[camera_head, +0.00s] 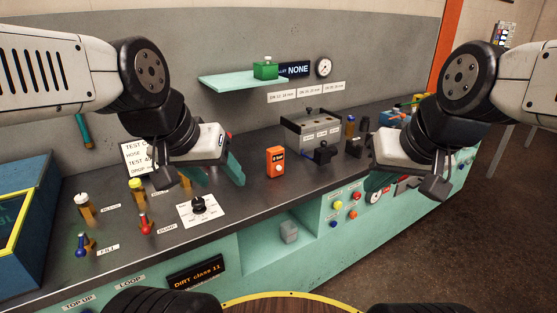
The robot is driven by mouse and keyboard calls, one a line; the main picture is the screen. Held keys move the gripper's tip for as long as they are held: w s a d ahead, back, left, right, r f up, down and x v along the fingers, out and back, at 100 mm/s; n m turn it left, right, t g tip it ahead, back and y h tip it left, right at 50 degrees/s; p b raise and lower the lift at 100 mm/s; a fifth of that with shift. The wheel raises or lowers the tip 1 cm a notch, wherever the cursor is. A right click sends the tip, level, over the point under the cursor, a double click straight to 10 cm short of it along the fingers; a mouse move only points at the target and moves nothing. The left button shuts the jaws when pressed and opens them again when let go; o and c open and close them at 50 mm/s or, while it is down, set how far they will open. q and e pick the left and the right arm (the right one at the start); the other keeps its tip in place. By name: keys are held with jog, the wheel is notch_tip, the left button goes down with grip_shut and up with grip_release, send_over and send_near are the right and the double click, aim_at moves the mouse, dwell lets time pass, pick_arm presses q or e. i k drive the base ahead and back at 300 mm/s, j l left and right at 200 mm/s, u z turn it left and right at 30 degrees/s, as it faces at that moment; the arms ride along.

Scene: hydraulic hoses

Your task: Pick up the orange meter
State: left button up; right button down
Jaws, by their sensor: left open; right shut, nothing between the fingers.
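The orange meter (275,161) stands upright on the dark bench top, near the middle of the view, with a small dark display on its face. My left gripper (222,175) is to the left of the meter, with its green fingers open and empty, apart from the meter. My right gripper (376,187) is to the right, near the bench's front edge, shut with nothing in it. The near parts of both hands partly hide their fingers.
A grey metal box (311,130) stands behind and right of the meter. A dial plate (199,209), a red valve (145,223) and a blue valve (84,243) stand at left. A green shelf (243,83) hangs above. Bare bench lies in front of the meter.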

aim_at(275, 155)
jog(key=i+j, duration=0.1)
jog(key=i, duration=0.35)
jog(key=i+j+u, duration=0.1)
jog(key=i, duration=0.35)
